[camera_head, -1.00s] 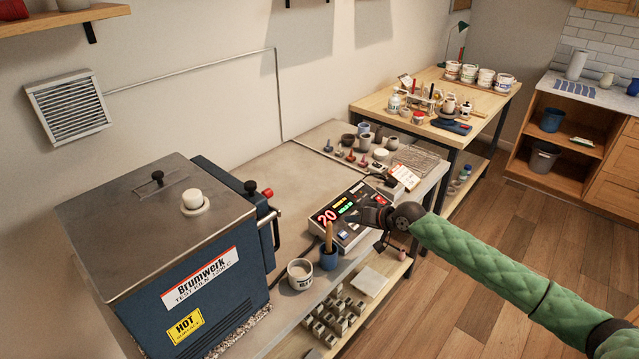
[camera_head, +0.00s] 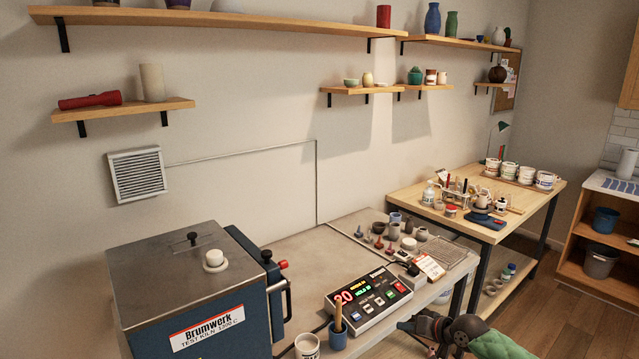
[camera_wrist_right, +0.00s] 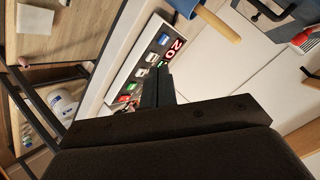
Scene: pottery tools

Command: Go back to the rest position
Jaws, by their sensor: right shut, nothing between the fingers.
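My right gripper (camera_head: 408,325) shows at the lower right of the head view, its arm in a green quilted sleeve. It is just right of the kiln controller (camera_head: 368,300), a box with a lit display and several buttons. In the right wrist view the dark fingers (camera_wrist_right: 157,85) are together with nothing between them. The controller (camera_wrist_right: 146,55) shows behind them there; I cannot tell whether they touch it. My left gripper is in neither view.
The blue kiln (camera_head: 190,300) stands at the left. A white cup (camera_head: 307,346) and a blue cup (camera_head: 338,338) with a wooden handle stand by the bench's front edge. Small pots and tools crowd the bench's back. A wooden table (camera_head: 420,197) stands beyond, with open floor at right.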

